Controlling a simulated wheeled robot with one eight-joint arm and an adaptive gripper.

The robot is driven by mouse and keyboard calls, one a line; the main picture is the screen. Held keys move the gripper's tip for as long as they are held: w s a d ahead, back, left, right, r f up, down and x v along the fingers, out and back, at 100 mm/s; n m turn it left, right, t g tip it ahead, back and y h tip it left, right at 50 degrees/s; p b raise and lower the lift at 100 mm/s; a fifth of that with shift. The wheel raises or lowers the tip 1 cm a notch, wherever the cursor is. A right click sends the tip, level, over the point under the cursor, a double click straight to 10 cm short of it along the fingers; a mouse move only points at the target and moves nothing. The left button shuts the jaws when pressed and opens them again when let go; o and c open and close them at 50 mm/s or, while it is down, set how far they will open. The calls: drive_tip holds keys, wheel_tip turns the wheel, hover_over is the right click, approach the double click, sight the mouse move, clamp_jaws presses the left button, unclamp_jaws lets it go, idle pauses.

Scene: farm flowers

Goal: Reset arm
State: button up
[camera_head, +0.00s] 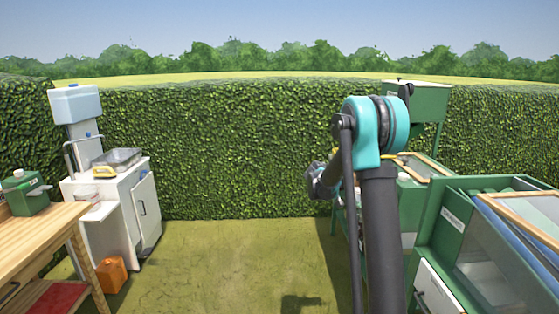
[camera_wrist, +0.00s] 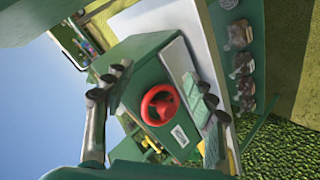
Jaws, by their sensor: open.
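My arm (camera_head: 380,220) rises in the right half of the head view, with a teal joint at its top. A dark part of it (camera_head: 322,180) shows left of the joint; I cannot make out the fingers there. In the wrist view my gripper (camera_wrist: 155,75) is open, with a finger on each side. Nothing shows held between them. A red round handwheel (camera_wrist: 160,105) on a green box appears beyond the fingers; I cannot tell its distance. The wrist view is tilted on its side.
Green machines (camera_head: 445,235) stand at the right, close to my arm. A white cabinet (camera_head: 130,205) and a wooden table (camera_head: 40,235) stand at the left. An orange can (camera_head: 111,275) is on the ground. The middle ground is clear, up to a hedge (camera_head: 220,150).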

drive_tip(key=s+a+f+n+y, duration=0.2)
drive_tip(key=s+a+f+y, duration=0.1)
drive_tip(key=s, duration=0.9)
drive_tip(key=s+a+f+n+t+y, duration=0.1)
drive_tip(key=s+a, duration=0.5)
drive_tip(key=s, duration=0.6)
drive_tip(key=s+a+f+n+t+y, duration=0.1)
drive_tip(key=s+a+f+n+y, duration=0.2)
drive_tip(key=s, duration=0.9)
wheel_tip(320, 180, down, 2)
drive_tip(key=a+y, duration=0.2)
drive_tip(key=y, duration=0.2)
drive_tip(key=shift+a+n, duration=0.25)
drive_tip(key=shift+n, duration=0.15)
drive_tip(key=shift+s+f, duration=0.1)
